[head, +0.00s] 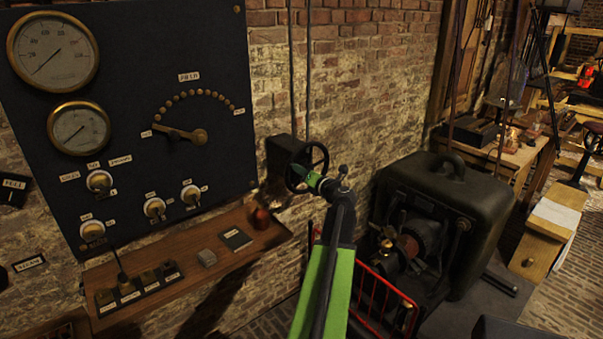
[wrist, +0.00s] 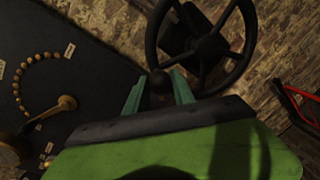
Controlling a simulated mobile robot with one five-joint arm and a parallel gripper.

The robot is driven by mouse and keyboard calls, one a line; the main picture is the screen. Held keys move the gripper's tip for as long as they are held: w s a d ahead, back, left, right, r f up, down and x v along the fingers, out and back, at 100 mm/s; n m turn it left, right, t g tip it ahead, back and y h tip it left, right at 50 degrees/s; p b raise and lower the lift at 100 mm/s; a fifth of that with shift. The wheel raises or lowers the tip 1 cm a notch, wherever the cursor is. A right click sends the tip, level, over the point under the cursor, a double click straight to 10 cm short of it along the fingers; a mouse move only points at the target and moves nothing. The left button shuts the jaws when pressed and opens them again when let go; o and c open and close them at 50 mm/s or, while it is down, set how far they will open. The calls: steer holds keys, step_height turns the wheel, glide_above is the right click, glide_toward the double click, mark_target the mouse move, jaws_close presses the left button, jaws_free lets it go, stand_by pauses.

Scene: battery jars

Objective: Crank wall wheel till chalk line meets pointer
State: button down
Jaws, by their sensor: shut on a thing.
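The black spoked wall wheel (head: 308,166) is mounted beside a dark box on the brick wall, right of the instrument panel. It fills the upper middle of the wrist view (wrist: 209,46). A dark round crank knob (wrist: 157,79) sits at the lower left of its rim. My gripper (head: 312,179) is at the wheel's lower part in the head view. In the wrist view its two green fingers (wrist: 157,92) are on either side of the knob and shut on it. I cannot make out a chalk line or a pointer in either view.
The dark panel (head: 135,150) with gauges and switches is left of the wheel. A wooden shelf (head: 190,262) juts out below it. A dark-cased machine (head: 480,215) and a red rail (head: 385,293) stand at the lower right.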

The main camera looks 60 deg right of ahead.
steer(key=shift+w, duration=0.15)
steer(key=c, duration=1.1)
jaws_free()
steer(key=shift+r, duration=0.1)
steer(key=shift+o, duration=0.2)
steer(key=shift+s, duration=0.2)
steer(key=p+v, duration=0.1)
steer(key=v, duration=1.6)
steer(key=shift+s, duration=0.2)
steer(key=shift+c, duration=0.2)
